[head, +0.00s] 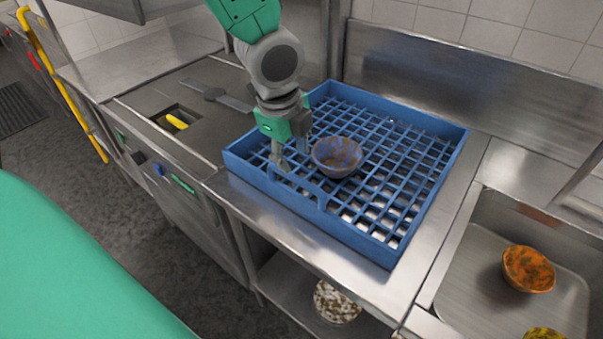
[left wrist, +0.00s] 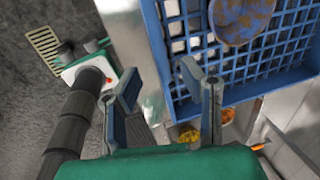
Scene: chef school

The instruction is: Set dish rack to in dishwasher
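The blue dish rack (head: 345,208) lies flat on the metal counter, with a grid floor and low walls. A dirty bluish-brown bowl (head: 337,156) sits in it and also shows in the left wrist view (left wrist: 242,20). My left gripper (head: 289,152) points down at the rack's left part, beside the bowl. In the left wrist view its fingers (left wrist: 161,88) are spread, with the rack's wall (left wrist: 157,38) appearing between them; contact cannot be told. My right gripper is not in view. No dishwasher can be clearly identified; a metal hood-like box (head: 150,8) shows at the top left.
A sink (head: 470,290) at the right holds an orange dirty bowl (head: 528,269) and part of a yellow one. A bowl of pale pieces (head: 336,303) stands on the shelf below. The left counter has a recess with a yellow object (head: 177,121). A wall stands behind the rack.

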